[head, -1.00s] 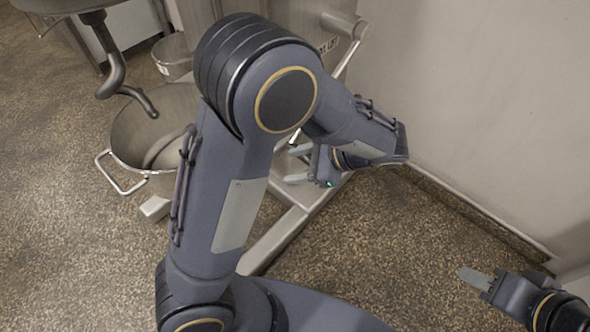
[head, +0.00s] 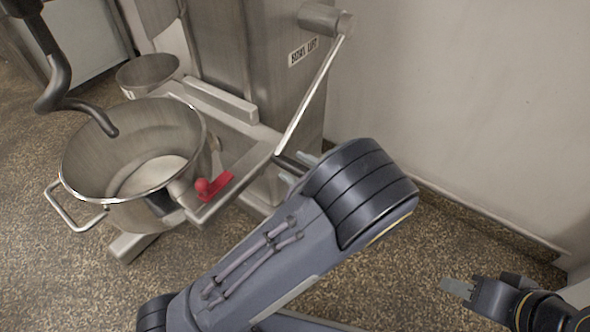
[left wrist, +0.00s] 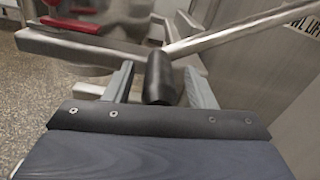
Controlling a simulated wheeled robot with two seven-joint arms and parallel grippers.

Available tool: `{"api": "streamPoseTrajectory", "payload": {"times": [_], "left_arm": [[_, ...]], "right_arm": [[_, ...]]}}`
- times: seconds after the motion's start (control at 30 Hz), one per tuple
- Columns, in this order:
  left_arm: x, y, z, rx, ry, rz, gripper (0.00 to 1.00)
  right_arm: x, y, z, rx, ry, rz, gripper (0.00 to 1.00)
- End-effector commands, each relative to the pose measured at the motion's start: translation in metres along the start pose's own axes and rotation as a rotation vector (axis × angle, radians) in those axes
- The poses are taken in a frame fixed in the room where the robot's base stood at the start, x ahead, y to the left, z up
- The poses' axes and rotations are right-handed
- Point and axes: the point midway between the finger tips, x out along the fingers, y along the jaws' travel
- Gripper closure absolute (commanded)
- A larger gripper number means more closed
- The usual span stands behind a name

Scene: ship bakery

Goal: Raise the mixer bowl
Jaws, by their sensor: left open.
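The steel mixer bowl (head: 112,185) stands under the dough hook (head: 62,88) at the left, with a pale mass inside. The bowl lift lever (head: 312,95) is a long metal rod running down from a hub on the mixer column to a black handle (head: 290,164). My left gripper (head: 299,169) is open at this handle, partly hidden by my arm. In the left wrist view the black handle (left wrist: 160,78) lies between the open fingers (left wrist: 160,84); contact is unclear. My right gripper (head: 458,287) is at lower right, its jaw gap unclear.
A red knob (head: 212,186) sits on the frame beside the bowl. The mixer column (head: 262,70) carries a bowl lift label. A smaller pot (head: 147,72) is behind the bowl. A pale wall (head: 460,110) bounds the right; floor near it is clear.

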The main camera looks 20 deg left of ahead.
Motion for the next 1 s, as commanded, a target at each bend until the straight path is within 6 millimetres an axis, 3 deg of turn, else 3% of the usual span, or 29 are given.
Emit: {"api": "streamPoseTrajectory", "payload": {"times": [0.37,0.77,1.0], "left_arm": [[0.0103,0.0003,0.0002,0.000,0.001,0.001,0.49],[0.0099,0.0003,0.0000,0.000,0.001,0.001,0.99],[0.0097,0.0007,0.0022,0.004,0.002,0.001,1.00]], "right_arm": [[0.0023,0.0010,0.0012,0.000,0.000,0.000,0.64],[0.0023,0.0010,0.0012,0.000,0.000,0.000,0.64],[0.0001,0.0000,0.0001,0.000,0.000,0.000,0.64]]}}
